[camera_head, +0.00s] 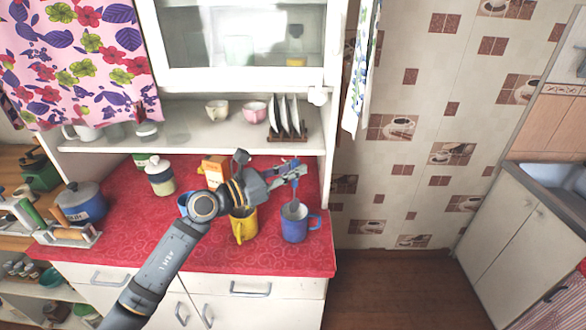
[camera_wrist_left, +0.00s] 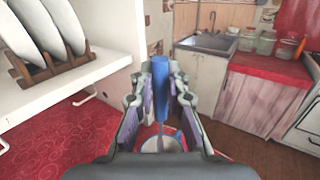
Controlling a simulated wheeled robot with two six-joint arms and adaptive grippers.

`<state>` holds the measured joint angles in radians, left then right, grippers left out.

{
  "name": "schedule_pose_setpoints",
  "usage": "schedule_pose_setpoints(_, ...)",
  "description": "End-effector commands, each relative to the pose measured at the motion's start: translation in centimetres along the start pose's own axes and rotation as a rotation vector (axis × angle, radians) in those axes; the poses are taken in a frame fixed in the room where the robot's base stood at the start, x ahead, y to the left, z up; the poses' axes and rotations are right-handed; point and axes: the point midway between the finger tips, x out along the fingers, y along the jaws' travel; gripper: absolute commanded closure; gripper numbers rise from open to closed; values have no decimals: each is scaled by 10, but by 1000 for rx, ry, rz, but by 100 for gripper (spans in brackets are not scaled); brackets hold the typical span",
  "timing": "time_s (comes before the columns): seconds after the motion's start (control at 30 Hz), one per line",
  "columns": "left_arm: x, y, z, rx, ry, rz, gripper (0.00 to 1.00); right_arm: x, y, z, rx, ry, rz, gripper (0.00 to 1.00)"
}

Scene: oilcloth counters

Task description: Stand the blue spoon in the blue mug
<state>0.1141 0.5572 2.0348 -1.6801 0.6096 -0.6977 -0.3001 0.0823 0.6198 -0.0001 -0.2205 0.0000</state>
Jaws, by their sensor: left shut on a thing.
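The blue mug (camera_head: 295,230) stands upright near the front right of the red oilcloth, its handle to the right. My left gripper (camera_head: 287,172) is above it and shut on the blue spoon (camera_wrist_left: 161,95). In the left wrist view the spoon is upright between the fingers (camera_wrist_left: 161,85), its lower part reaching down towards the mug rim (camera_wrist_left: 152,145). In the head view the spoon runs from the fingers down to the mug's mouth. I cannot tell whether its lower end touches the mug's bottom. My right gripper is not in view.
A yellow mug (camera_head: 244,233) stands close left of the blue mug, under my left arm. An orange carton (camera_head: 213,168), a jar (camera_head: 160,178) and a blue pot (camera_head: 84,205) stand further left. A plate rack (camera_head: 287,137) is on the shelf behind. The counter ends just right of the mug.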

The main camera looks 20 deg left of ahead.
Motion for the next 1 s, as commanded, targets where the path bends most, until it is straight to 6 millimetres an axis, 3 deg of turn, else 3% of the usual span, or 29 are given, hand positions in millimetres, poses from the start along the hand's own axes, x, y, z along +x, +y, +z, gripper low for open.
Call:
schedule_pose_setpoints(0.03, 0, 0, -10, -1, 0, 0, 100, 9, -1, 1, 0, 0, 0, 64)
schedule_pose_setpoints(0.4, -2, 0, -42, -1, 0, 0, 100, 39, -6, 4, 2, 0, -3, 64)
schedule_pose_setpoints(0.8, -2, 0, -47, 0, 0, 0, 100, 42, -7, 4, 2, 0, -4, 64)
schedule_pose_setpoints(0.83, -2, 0, -47, 0, 0, 0, 85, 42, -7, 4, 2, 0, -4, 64)
schedule_pose_setpoints(1.0, -2, 0, -47, 0, 0, 0, 62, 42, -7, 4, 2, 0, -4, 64)
